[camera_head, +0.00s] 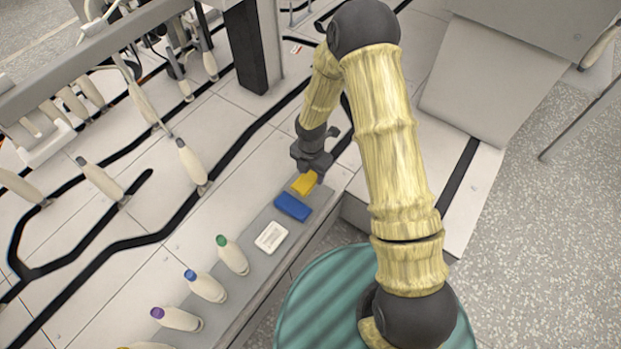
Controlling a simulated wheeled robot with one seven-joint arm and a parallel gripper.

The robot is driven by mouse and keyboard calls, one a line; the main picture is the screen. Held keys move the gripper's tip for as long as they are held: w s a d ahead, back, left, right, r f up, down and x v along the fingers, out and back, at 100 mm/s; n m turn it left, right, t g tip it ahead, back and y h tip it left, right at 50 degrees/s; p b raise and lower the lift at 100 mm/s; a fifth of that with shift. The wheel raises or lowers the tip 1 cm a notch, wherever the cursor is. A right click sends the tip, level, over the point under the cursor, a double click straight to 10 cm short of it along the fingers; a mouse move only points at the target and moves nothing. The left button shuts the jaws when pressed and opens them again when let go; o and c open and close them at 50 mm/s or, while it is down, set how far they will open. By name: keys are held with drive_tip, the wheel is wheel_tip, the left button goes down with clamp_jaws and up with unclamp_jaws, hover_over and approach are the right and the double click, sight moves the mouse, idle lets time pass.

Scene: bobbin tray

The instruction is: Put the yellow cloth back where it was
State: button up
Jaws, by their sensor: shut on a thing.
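The yellow cloth (304,184) is a small folded block at the far end of the long grey tray (262,262). My gripper (312,169) points down over it and is shut on it; the fingertips are partly hidden by the gripper body. Whether the cloth touches the tray or hangs just above it, I cannot tell. A blue folded cloth (293,207) lies on the tray just in front of the yellow one.
A white block (271,237) lies nearer on the tray. A dark post (247,47) rises behind. The pale surface left of the tray has black tracks.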

sight(311, 174)
drive_tip(key=shift+f+b, duration=0.6)
drive_tip(key=shift+f, duration=1.25)
drive_tip(key=shift+f, duration=0.4)
drive_tip(key=o, duration=0.9)
wheel_tip(311, 174, up, 13)
drive_tip(key=p, duration=0.5)
drive_tip(key=shift+f, duration=0.1)
